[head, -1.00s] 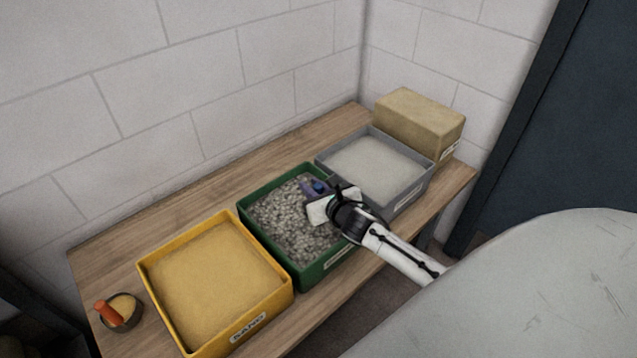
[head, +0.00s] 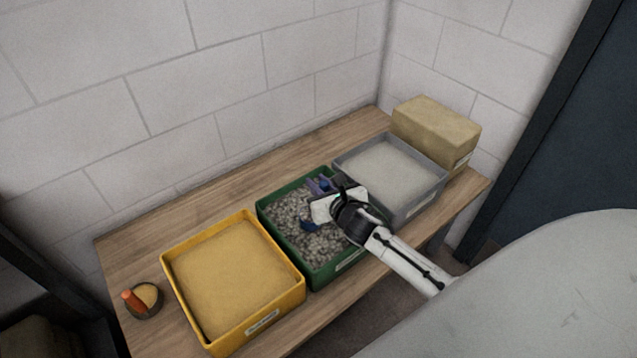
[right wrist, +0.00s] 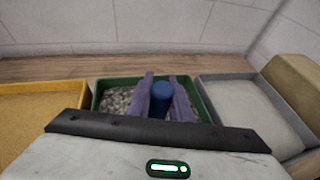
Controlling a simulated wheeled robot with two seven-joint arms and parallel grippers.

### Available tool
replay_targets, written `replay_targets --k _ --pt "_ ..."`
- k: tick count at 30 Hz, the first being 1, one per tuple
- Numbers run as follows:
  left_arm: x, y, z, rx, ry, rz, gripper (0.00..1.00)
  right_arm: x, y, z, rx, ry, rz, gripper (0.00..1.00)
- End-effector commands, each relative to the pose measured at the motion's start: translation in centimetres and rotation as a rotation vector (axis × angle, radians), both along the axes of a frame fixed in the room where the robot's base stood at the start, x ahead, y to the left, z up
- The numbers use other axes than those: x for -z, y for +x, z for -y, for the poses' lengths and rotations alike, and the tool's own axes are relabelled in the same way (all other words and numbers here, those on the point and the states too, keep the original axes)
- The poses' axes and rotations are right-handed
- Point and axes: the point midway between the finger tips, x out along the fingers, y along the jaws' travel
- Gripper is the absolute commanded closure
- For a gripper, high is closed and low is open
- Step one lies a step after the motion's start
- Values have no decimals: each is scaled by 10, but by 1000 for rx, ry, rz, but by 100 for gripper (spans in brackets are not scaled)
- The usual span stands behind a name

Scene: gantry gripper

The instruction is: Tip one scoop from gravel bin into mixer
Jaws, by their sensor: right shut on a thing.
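The green gravel bin (head: 318,284) stands in the middle of the wooden bench, full of grey gravel (head: 290,218). My right gripper (head: 322,186) is over the bin's back right part. In the right wrist view its two purple fingers (right wrist: 161,98) are shut on a blue handle (right wrist: 161,101). The left gripper is not in view. A large pale rounded surface (head: 540,290) fills the lower right; I cannot tell whether it is the mixer.
A yellow sand bin (head: 232,280) stands left of the gravel bin. A grey bin (head: 388,170) of pale powder and a tan block (head: 436,130) stand to the right. A small bowl with an orange-handled tool (head: 143,300) sits at the bench's left end. Walls close the back.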

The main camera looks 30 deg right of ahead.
Motion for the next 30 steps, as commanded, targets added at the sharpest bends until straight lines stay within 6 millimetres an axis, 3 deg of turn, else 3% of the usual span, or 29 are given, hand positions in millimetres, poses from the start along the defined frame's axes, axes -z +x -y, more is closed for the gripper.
replay_targets --k 17,30 --pt "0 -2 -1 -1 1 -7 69 -54 0 0 -3 -2 4 100" --pt "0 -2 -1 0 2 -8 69 -86 2 24 -1 -4 4 100"
